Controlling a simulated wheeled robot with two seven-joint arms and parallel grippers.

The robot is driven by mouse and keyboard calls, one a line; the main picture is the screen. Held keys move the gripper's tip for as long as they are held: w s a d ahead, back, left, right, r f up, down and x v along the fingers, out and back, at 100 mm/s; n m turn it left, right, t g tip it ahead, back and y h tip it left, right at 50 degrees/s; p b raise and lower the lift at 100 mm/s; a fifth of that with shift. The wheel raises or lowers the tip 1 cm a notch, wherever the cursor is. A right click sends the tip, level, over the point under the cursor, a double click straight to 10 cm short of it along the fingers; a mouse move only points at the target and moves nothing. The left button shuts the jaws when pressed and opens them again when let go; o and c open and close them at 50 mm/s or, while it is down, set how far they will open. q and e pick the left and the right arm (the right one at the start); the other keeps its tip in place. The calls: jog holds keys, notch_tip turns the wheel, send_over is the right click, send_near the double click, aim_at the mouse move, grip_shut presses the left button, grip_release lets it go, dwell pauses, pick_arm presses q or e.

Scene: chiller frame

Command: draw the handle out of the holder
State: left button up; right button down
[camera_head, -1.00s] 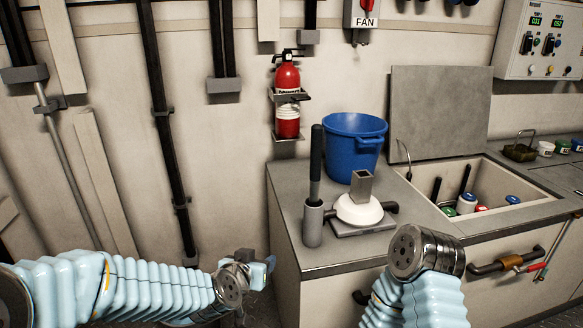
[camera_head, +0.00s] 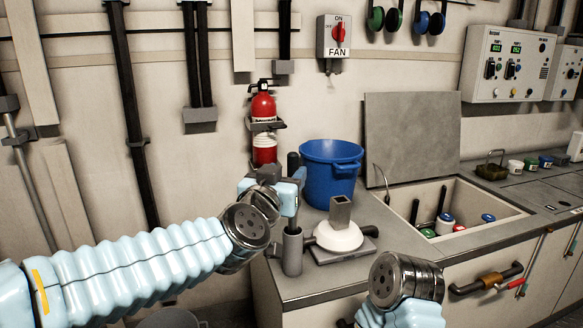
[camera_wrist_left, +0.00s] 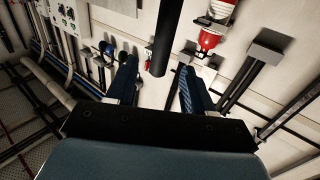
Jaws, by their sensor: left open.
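The handle (camera_head: 293,164) is a dark upright rod standing in the holder (camera_head: 292,252), a grey cylinder near the counter's front left corner. My left gripper (camera_head: 289,186) is at the handle's upper part, above the holder, and hides much of the rod. In the left wrist view the handle (camera_wrist_left: 163,42) shows between and beyond the two dark fingers of the left gripper (camera_wrist_left: 157,82). There is a gap on both sides, so the gripper is open and not gripping. My right arm is low at the counter's front; its gripper is out of sight.
A white dome with a square grey tube (camera_head: 340,236) stands right of the holder. A blue bucket (camera_head: 330,178) is behind it. The sink (camera_head: 470,205) is farther right. A red fire extinguisher (camera_head: 264,108) hangs on the wall behind my left gripper.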

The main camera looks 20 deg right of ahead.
aim_at(291, 167)
pick_arm(q)
jog(key=x, duration=0.5)
jog(key=shift+w+d, duration=0.15)
jog(key=shift+w, duration=0.15)
grip_shut()
